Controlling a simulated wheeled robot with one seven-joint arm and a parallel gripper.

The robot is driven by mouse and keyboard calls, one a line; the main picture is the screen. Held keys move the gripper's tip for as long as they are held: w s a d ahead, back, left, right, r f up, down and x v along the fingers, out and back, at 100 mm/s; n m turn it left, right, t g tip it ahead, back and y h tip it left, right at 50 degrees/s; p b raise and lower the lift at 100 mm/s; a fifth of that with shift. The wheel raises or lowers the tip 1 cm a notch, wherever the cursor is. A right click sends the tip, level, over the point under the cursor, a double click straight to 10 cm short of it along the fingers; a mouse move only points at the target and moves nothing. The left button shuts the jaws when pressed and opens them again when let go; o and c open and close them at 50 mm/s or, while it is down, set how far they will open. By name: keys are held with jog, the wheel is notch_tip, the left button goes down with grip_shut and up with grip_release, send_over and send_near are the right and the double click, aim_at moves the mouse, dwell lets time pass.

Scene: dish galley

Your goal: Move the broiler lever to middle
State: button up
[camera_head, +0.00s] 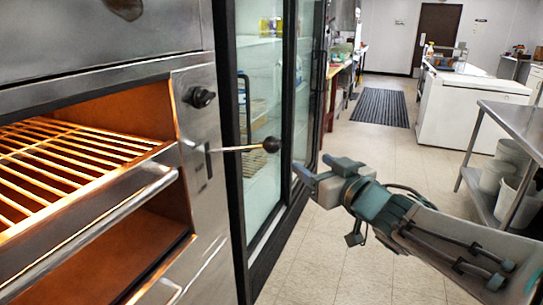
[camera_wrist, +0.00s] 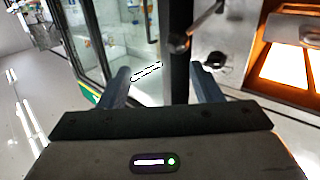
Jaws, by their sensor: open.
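The broiler lever (camera_head: 240,149) is a thin metal rod with a dark round knob (camera_head: 271,144). It sticks out from a vertical slot in the broiler's steel side panel (camera_head: 205,140), below a black dial. My gripper (camera_head: 312,172) is to the right of the knob and slightly below it, apart from it. In the wrist view my gripper (camera_wrist: 160,88) is open, with its two fingers spread and nothing held between them. The lever's knob (camera_wrist: 179,43) shows there beyond the fingers, nearer the right finger.
The broiler (camera_head: 100,150) with a glowing orange rack fills the left side. Glass-door coolers (camera_head: 262,90) stand just behind the lever. A steel table (camera_head: 515,125) with white buckets is on the right. Open tiled floor (camera_head: 345,255) lies between.

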aim_at(277, 148)
jog(key=shift+n+g+y, duration=0.3)
jog(key=shift+n+y, duration=0.3)
jog(key=shift+y, duration=0.2)
jog(key=x, duration=0.4)
jog(key=a+b+x, duration=0.1)
jog(key=x, duration=0.4)
jog(key=s+x, duration=0.1)
jog(key=x, duration=0.4)
jog(key=shift+w+a+r+b, duration=0.1)
jog(key=shift+a+b, duration=0.1)
jog(key=shift+b, duration=0.15)
